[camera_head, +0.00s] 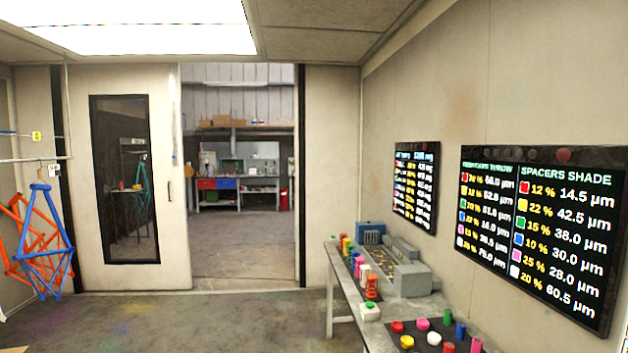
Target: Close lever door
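A pale door (172,215) with a tall dark-framed window (125,180) stands left of an open doorway (240,245). A small dark handle (170,190) shows near the door's right edge. I cannot tell whether it is a lever. Through the doorway I see a workshop, so the opening is not covered by the door. I cannot tell from this view whether the door swings or slides. My gripper is not in view.
A long bench (341,318) with colored containers and grey equipment (411,280) runs along the right wall under two dark screens (416,187), (545,225). Blue and orange frames (45,262) hang at left. The grey floor (215,320) is clear toward the doorway.

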